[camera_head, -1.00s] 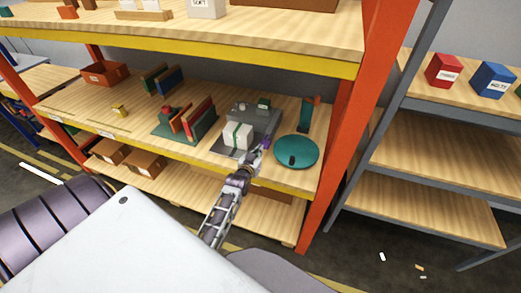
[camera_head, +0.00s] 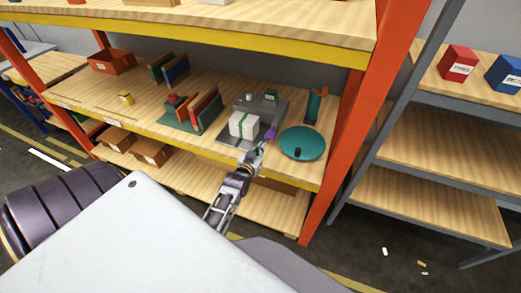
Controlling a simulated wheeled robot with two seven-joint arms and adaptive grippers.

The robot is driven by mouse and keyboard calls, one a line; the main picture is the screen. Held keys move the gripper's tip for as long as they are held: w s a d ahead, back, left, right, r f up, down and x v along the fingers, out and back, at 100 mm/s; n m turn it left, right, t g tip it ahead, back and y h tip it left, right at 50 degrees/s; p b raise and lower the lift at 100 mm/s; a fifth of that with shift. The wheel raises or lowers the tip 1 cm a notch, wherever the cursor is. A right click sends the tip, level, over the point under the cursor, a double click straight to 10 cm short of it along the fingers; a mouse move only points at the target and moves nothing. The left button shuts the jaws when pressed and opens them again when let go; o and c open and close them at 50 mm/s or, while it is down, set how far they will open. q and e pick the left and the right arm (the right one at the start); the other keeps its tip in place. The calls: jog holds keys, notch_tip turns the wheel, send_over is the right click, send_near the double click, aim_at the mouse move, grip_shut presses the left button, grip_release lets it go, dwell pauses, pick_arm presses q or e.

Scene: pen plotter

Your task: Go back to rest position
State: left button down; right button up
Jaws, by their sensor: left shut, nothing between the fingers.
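My left gripper (camera_head: 256,150) is shut and empty. It is at the front edge of the middle shelf (camera_head: 90,88), just in front of the grey pen plotter (camera_head: 268,108). A white block with a green band (camera_head: 244,125) sits on the plotter, behind and left of the gripper. A small purple piece (camera_head: 271,132) shows at the plotter's right side, close to the gripper. A round teal plate (camera_head: 302,143) with a dark spot lies to the right of the gripper. My right gripper is not in view.
On the middle shelf stand a green rack with books (camera_head: 198,112), an orange bin (camera_head: 111,62) and a yellow cube (camera_head: 126,98). An orange post (camera_head: 350,130) rises on the right. A grey rack with red (camera_head: 458,62) and blue boxes (camera_head: 507,74) stands beyond. Floor before the shelves looks open.

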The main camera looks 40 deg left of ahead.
pick_arm(q)
jog(key=shift+d, duration=0.1)
dwell(0.7)
jog(key=s+d+m+g+h, duration=0.2)
jog(key=s+d+g, duration=0.5)
jog(key=s, duration=0.4)
jog(key=s+d+m+g+h, duration=0.2)
jog(key=s+d+m+g, duration=0.15)
jog(key=s+d, duration=0.65)
jog(key=s+a+f+g, duration=0.1)
jog(key=s+f, duration=0.1)
jog(key=f, duration=1.4)
jog(key=s+a+f+g, duration=0.1)
jog(key=s+f, duration=0.1)
jog(key=f, duration=1.4)
jog(key=s+a+f, duration=0.2)
jog(key=s+f, duration=0.8)
jog(key=s, duration=0.1)
jog(key=s+a+f+g, duration=0.1)
jog(key=s+a+f, duration=0.1)
jog(key=s+f, duration=0.8)
jog(key=shift+s+y, duration=0.3)
jog(key=shift+s, duration=0.55)
